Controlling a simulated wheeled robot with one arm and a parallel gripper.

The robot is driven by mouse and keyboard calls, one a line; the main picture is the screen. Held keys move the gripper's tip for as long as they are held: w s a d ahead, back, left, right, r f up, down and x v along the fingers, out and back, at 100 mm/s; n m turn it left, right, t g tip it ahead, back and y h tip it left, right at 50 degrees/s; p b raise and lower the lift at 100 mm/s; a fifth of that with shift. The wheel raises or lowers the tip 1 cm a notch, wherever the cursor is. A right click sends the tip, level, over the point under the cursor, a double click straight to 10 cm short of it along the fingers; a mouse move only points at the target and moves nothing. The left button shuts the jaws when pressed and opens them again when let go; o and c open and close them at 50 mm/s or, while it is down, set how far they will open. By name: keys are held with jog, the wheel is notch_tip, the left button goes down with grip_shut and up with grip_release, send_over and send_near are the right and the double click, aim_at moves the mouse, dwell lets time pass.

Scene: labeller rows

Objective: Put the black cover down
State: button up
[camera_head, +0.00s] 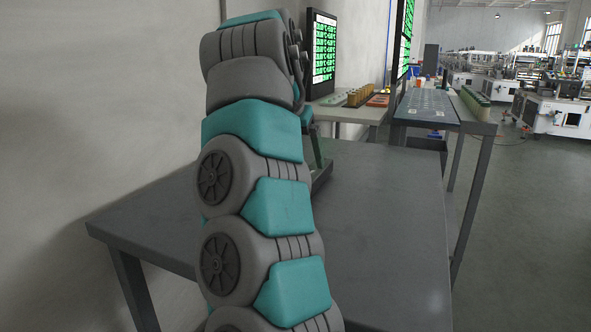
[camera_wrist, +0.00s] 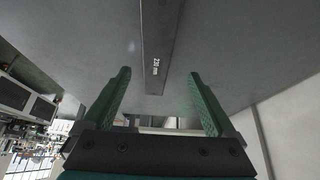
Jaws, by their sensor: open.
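A long dark grey-black bar marked "230 mm" (camera_wrist: 160,45), which I take to be the black cover, shows in the wrist view against the grey tabletop. Its near end lies between my gripper's fingers (camera_wrist: 159,73). The two green fingers are open, with a gap on each side of the bar. In the head view my arm hides most of the gripper. A dark strip (camera_head: 322,177) at the arm's right edge seems to be the same bar on the table. I cannot tell whether its whole length rests flat.
The grey table (camera_head: 385,230) is clear to the right of my arm. A wall stands along the left. Behind are a screen with green text (camera_head: 322,55), a bench with small parts (camera_head: 365,98) and another dark table (camera_head: 428,106). Open floor lies at right.

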aim_at(319, 177)
jog(key=shift+w+a, duration=0.1)
jog(key=shift+w, duration=0.2)
jog(key=shift+w+f, duration=0.1)
jog(key=shift+f, duration=0.1)
jog(key=shift+w+d+f, duration=0.2)
jog(key=shift+w+f, duration=0.05)
jog(key=shift+f, duration=0.35)
jog(key=shift+d+x, duration=0.2)
jog(key=shift+x, duration=0.8)
jog(key=shift+d+x, duration=0.15)
jog(key=shift+x, duration=0.8)
jog(key=shift+d+x, duration=0.2)
jog(key=shift+x, duration=0.8)
jog(key=shift+r, duration=0.1)
jog(key=shift+f+b, duration=0.25)
jog(key=shift+b, duration=0.2)
jog(key=shift+c, duration=0.3)
grip_shut()
